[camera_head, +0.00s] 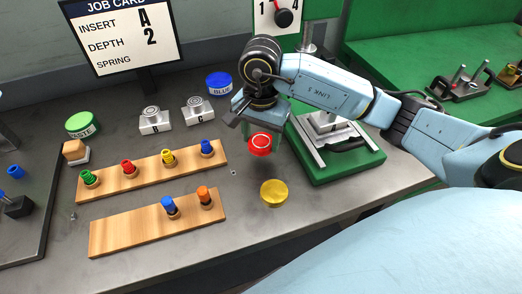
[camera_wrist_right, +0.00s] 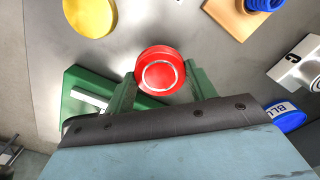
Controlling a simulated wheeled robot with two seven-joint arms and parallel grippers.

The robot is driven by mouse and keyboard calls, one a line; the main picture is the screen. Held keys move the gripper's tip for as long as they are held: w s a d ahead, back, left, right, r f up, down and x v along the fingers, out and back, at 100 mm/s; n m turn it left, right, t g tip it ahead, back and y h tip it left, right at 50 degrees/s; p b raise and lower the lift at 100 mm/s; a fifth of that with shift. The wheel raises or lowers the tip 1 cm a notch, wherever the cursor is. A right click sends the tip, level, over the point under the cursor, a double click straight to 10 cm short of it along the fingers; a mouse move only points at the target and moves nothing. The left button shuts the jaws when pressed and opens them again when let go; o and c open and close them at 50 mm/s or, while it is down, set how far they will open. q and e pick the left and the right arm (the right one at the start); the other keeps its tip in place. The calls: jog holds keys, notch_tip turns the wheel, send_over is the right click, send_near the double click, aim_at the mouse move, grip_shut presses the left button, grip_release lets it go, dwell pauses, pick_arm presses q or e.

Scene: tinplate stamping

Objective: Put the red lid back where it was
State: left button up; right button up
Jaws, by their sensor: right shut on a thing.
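The red lid (camera_head: 259,144) is a small round cap. It is between the fingers of my right gripper (camera_head: 262,139), which is shut on it and appears to hold it above the grey table. In the right wrist view the red lid (camera_wrist_right: 161,71) sits between the two green fingertips of the right gripper (camera_wrist_right: 160,78). A yellow lid (camera_head: 274,192) lies on the table in front of the gripper; it also shows in the right wrist view (camera_wrist_right: 90,17). A blue lid (camera_head: 219,82) and a green lid (camera_head: 83,123) are farther back. My left gripper is out of view.
A green-based press (camera_head: 340,165) stands right beside the right gripper. Two wooden racks (camera_head: 150,176) (camera_head: 130,235) hold coloured pieces on the left. Two lettered metal blocks (camera_head: 155,122) (camera_head: 198,111) stand behind them. A job card (camera_head: 122,35) is at the back. Table around the yellow lid is clear.

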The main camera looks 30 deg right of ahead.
aim_at(261, 141)
notch_tip(261, 141, down, 4)
jog(key=shift+r, duration=0.1)
jog(key=shift+f, duration=0.3)
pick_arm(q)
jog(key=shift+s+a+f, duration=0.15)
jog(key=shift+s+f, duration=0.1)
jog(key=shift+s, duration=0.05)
pick_arm(e)
jog(key=shift+f+b, duration=0.1)
jog(key=shift+b, duration=0.25)
jog(key=o, duration=0.7)
jog(key=shift+c, duration=0.2)
jog(key=o, duration=0.4)
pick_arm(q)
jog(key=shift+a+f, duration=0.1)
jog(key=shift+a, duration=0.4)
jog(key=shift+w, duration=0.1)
